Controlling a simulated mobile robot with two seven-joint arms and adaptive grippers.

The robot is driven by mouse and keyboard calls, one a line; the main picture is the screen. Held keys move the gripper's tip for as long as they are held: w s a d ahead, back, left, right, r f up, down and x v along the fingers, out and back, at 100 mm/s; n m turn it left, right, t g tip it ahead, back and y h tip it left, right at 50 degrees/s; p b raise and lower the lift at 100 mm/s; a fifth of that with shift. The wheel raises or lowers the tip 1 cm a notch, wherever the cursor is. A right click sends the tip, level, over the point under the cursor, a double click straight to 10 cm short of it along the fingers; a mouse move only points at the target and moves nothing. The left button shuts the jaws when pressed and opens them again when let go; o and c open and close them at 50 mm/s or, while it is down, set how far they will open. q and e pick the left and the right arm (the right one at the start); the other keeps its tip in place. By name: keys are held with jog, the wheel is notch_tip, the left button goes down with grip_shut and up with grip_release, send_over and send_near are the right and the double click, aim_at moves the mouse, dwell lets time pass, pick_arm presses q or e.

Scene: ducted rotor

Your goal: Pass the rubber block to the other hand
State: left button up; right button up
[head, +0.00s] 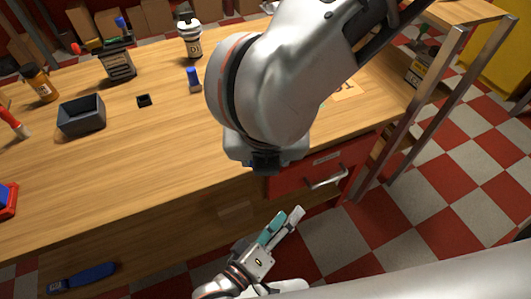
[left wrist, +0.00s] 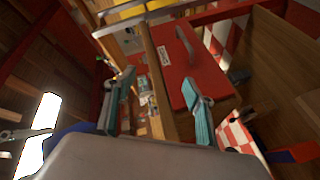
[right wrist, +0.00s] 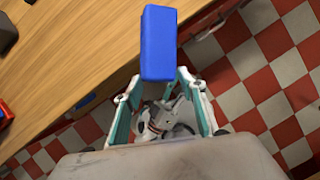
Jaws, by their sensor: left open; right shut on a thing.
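The rubber block, a plain blue block (right wrist: 158,45), is held at the fingertips of my right gripper (right wrist: 158,84) in the right wrist view. My right arm covers this gripper and the block in the head view. My left gripper (head: 287,218) is open and empty, low in front of the bench, with its teal-padded fingers pointing up and to the right. Its two spread fingers also show in the left wrist view (left wrist: 160,95), with nothing between them. In the right wrist view the left gripper (right wrist: 160,118) shows beyond the block, apart from it.
The wooden bench (head: 150,165) has a red drawer (head: 318,172) below. On it stand a dark grey bin (head: 82,116), a white bottle (head: 191,38), an orange bottle (head: 40,84) and a dark tool holder (head: 118,64). Checkered floor (head: 440,200) lies clear at right.

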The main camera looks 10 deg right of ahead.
pick_arm(q)
jog(key=a+f+m+y, duration=0.2)
jog(key=a+f+y, duration=0.1)
jog(key=a, duration=0.7)
jog(key=a+f+m+y, duration=0.3)
jog(key=a+f, duration=0.2)
jog(key=a, duration=0.5)
jog(key=a+f+m+g+y, duration=0.1)
jog(key=a+f+m+y, duration=0.1)
jog(key=a+f, duration=0.3)
jog(key=a+y, duration=0.1)
jog(key=a, duration=0.3)
jog(key=shift+a+m+y, duration=0.3)
jog(key=shift+a+y, duration=0.1)
jog(key=shift+s, duration=0.1)
pick_arm(e)
jog(key=o, duration=0.5)
jog(key=shift+c, duration=0.2)
